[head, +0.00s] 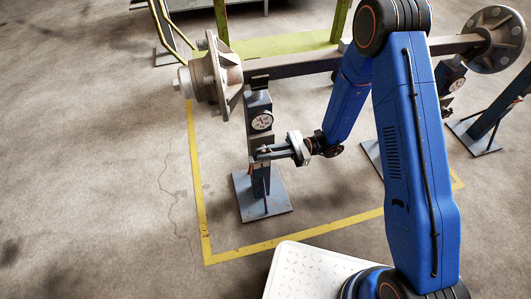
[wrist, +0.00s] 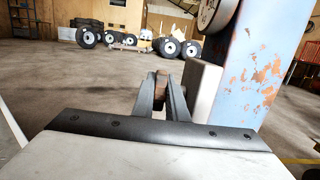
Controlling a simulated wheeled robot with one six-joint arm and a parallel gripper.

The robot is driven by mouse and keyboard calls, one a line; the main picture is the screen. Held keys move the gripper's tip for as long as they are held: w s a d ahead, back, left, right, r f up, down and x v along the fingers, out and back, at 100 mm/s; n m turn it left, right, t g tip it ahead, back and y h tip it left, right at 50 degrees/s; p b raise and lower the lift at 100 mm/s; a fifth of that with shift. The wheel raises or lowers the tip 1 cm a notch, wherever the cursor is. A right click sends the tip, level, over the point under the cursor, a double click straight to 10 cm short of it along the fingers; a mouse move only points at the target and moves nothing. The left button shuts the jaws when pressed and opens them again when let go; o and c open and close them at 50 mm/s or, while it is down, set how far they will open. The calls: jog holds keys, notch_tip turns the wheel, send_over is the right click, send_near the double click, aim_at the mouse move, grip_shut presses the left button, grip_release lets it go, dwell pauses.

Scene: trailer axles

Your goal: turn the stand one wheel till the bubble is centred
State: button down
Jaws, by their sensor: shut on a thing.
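A blue stand (head: 258,104) with a white-faced dial (head: 262,122) stands upright under the left end of a trailer axle (head: 305,64). My gripper (head: 264,153) reaches it from the right, just below the dial. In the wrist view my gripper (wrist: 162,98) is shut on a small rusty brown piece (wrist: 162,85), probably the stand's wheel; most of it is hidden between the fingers. The chipped blue post (wrist: 250,65) is close to the right of the fingers, with part of the dial (wrist: 207,12) above. I cannot make out a bubble in either view.
The stand's base plate (head: 280,205) rests inside a yellow floor line (head: 300,240). A hub (head: 208,78) is on the axle's left end, another (head: 492,40) on the right. A second dial (head: 457,84) and stand are behind my arm. Floor left of the line is clear.

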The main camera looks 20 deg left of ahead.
jog(key=shift+d+g+y, duration=0.1)
jog(key=shift+g+y, duration=0.6)
jog(key=shift+y, duration=0.9)
jog(key=c, duration=2)
grip_release()
jog(key=shift+c, duration=0.2)
jog(key=v, duration=1.7)
jog(key=shift+w+f, duration=0.2)
jog(key=shift+d, duration=0.15)
